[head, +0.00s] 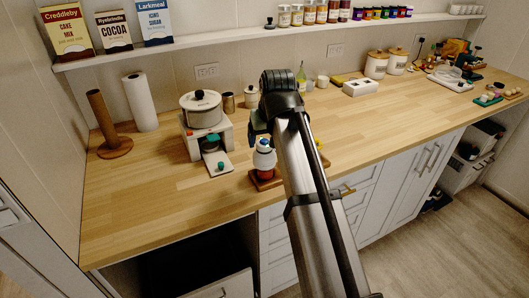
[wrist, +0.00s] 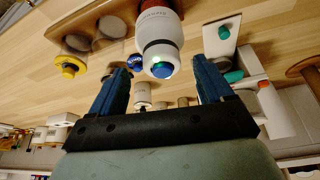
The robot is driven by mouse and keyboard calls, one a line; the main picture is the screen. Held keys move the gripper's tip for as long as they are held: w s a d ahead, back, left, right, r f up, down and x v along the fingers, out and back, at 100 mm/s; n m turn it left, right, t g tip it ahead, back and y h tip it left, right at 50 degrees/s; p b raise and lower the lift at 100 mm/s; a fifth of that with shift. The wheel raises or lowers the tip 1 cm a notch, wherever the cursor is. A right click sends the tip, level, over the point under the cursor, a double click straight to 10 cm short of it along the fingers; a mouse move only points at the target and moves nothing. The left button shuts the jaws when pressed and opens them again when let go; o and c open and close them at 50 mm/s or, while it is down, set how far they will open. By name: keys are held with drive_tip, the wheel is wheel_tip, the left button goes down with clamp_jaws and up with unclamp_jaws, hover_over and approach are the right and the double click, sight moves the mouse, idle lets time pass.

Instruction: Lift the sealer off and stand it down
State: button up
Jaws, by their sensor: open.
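A white, rounded cylindrical device (wrist: 160,30) with a blue-green lit button on its end is likely the sealer. It also shows in the head view (head: 264,160), above a small wooden board near the counter's front edge, partly beside my arm. My gripper (wrist: 162,75) is open, its two blue fingers spread wide. In the wrist view the device lies just beyond the fingertips, roughly centred between them, and nothing is clasped. The device's far end is cut off by the picture edge, so what it rests on is unclear.
To the left stand a white stand with a pot (head: 203,108), a paper towel roll (head: 141,103) and a wooden holder (head: 108,125). White canisters (head: 376,64) stand at the back. The front-left counter is clear.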

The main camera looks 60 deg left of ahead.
sight(265, 141)
drive_tip(key=x, duration=0.3)
drive_tip(key=shift+a, duration=0.1)
drive_tip(key=shift+c, duration=0.2)
drive_tip(key=c, duration=1.3)
drive_tip(key=shift+r, duration=6.5)
drive_tip(key=shift+c, duration=0.2)
